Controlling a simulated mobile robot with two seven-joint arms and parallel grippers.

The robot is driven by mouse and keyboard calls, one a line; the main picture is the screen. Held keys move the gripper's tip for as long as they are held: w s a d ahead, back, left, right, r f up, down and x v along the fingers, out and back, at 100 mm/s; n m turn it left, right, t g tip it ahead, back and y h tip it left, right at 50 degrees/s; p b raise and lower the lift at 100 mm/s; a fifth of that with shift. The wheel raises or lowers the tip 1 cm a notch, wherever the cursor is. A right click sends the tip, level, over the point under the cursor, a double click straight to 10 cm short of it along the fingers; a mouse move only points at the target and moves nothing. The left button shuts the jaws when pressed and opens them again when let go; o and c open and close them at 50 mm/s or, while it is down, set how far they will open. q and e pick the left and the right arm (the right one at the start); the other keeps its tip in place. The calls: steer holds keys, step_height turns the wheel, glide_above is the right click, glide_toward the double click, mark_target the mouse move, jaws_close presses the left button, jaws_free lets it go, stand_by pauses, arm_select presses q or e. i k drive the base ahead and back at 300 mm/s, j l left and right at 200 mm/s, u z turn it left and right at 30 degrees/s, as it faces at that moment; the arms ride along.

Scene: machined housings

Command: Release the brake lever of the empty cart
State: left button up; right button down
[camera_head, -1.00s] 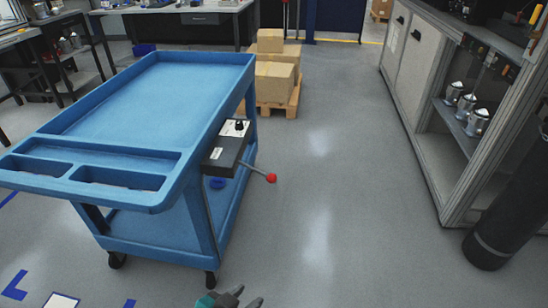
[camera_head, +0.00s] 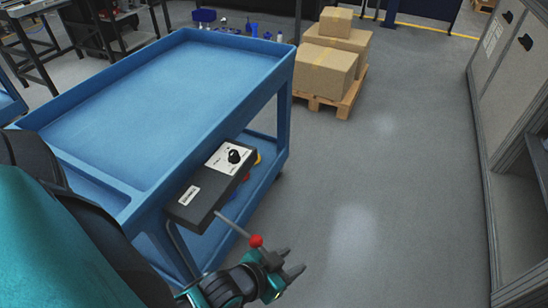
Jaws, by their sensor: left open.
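The blue cart (camera_head: 150,95) stands at the left with an empty top tray. A dark brake box (camera_head: 205,190) with a black knob (camera_head: 235,156) is fixed to its right side. The brake lever (camera_head: 232,224) is a thin grey rod that sticks out from the box toward the lower right. It ends in a red ball (camera_head: 256,241). My left gripper (camera_head: 292,263) is open, right by the red ball, at the lower middle. The ball shows just above the gripper's base; I cannot tell if they touch. My right gripper is out of view.
Cardboard boxes (camera_head: 328,70) stand on a wooden pallet (camera_head: 345,103) beyond the cart. A grey machine cabinet (camera_head: 500,75) lines the right edge. The grey floor (camera_head: 400,200) between cart and cabinet is clear. My left arm covers the lower left corner.

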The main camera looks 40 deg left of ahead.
mark_target(237, 228)
steer(key=i, duration=2.55)
steer(key=u, duration=5.15)
steer(key=i, duration=0.5)
